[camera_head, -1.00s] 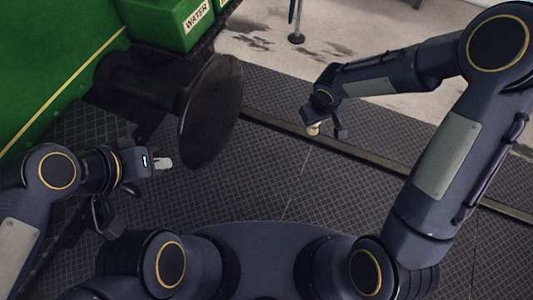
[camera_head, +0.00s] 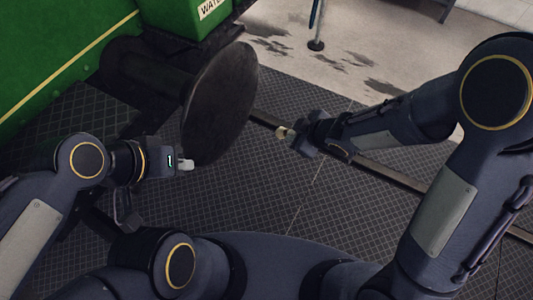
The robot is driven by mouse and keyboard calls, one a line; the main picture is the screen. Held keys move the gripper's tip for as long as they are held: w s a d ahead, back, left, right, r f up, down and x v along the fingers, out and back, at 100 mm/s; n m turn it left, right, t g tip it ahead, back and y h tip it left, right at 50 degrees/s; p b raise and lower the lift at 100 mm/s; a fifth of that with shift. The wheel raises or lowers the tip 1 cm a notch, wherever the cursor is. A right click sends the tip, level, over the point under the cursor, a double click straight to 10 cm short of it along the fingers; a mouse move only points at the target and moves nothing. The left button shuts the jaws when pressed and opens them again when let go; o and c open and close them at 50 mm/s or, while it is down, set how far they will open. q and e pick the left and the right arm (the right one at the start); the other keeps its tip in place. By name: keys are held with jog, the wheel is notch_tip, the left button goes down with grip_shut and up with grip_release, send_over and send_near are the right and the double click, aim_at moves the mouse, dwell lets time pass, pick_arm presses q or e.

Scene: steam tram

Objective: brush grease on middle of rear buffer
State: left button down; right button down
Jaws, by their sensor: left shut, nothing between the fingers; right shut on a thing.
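The rear buffer is a dark round disc (camera_head: 220,103) on a thick shank, projecting from the green tram body. My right gripper (camera_head: 290,138) is to the right of the disc, apart from it. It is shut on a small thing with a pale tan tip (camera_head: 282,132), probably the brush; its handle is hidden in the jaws. The tip points left towards the disc face. My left gripper (camera_head: 187,164) is shut and empty, close to the disc's lower left edge; I cannot tell if it touches. No grease can be made out on the disc.
The green tram side (camera_head: 60,50) fills the upper left, with a green box marked WATER (camera_head: 190,15) above the buffer. A post with a round foot (camera_head: 316,44) stands on the wet pale floor. A rail (camera_head: 390,175) crosses the dark tiled floor, which is otherwise clear.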

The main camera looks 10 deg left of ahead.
jog(key=s+a+f+n+g+y+b, duration=0.1)
jog(key=s+a+n+y+b, duration=0.2)
jog(key=a+b, duration=0.4)
jog(key=shift+s+a+f+n+g+y, duration=0.3)
jog(key=shift+a+n+y, duration=0.65)
jog(key=shift+a, duration=1.9)
jog(key=shift+w+a+f, duration=0.1)
jog(key=shift+w+a, duration=0.15)
jog(key=shift+a, duration=0.15)
